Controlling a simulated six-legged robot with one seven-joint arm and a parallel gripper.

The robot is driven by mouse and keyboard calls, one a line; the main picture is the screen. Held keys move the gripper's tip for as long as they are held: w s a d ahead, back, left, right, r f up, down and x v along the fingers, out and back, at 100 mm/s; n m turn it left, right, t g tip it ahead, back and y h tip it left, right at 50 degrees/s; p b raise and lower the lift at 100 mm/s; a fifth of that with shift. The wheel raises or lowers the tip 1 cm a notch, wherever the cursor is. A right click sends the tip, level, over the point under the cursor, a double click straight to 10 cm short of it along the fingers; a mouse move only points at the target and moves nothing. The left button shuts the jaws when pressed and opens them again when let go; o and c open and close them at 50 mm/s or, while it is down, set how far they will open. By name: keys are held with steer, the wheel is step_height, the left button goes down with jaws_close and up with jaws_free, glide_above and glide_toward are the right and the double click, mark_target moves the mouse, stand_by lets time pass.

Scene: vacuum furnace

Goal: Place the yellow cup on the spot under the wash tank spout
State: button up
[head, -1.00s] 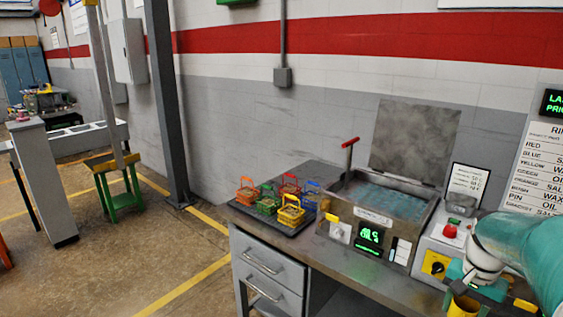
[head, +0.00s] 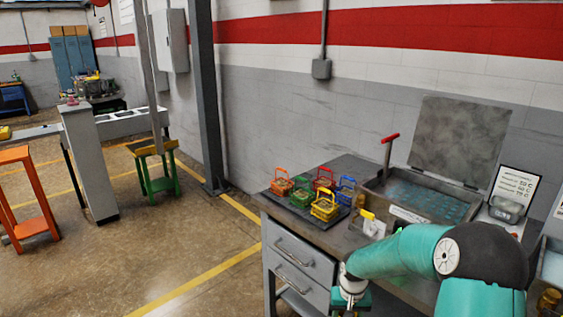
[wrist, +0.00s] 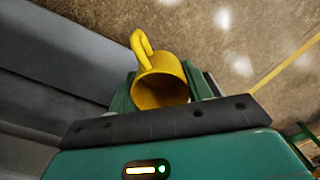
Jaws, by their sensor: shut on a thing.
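The yellow cup (wrist: 158,92) is between the jaws of my gripper (wrist: 162,84) in the wrist view. Its open mouth faces the camera and its handle sticks up and left. My gripper is shut on it, over the floor beside a grey surface. In the head view my gripper (head: 350,298) is at the bottom edge, in front of the bench drawers, and the cup is out of sight. The wash tank (head: 425,195), with blue liquid and a raised lid, stands on the bench. A yellow piece (head: 367,214) shows at its front left. My arm hides much of the tank front.
Several small coloured baskets (head: 324,209) stand on a dark tray left of the tank. A red-handled lever (head: 389,138) rises at the tank's left. The bench drawers (head: 300,256) are below. Open floor (head: 190,245) lies left of the bench.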

steer(key=shift+n, duration=0.5)
steer(key=a+f, duration=0.1)
steer(key=a, duration=0.1)
steer(key=a+f, duration=0.1)
steer(key=shift+w+a+f, duration=0.15)
steer(key=shift+a+f, duration=0.15)
steer(key=shift+a, duration=0.05)
steer(key=shift+a, duration=0.15)
steer(key=shift+d, duration=0.2)
steer(key=s+d+r+m, duration=0.2)
steer(key=d+r+m, duration=0.1)
steer(key=d+r, duration=0.65)
steer(key=s+d+r+m, duration=0.8)
steer(key=s+d+r, duration=0.8)
steer(key=s+d, duration=0.3)
steer(key=shift+s+d+r, duration=0.25)
steer(key=shift+d+r, duration=0.15)
steer(key=shift+d, duration=0.35)
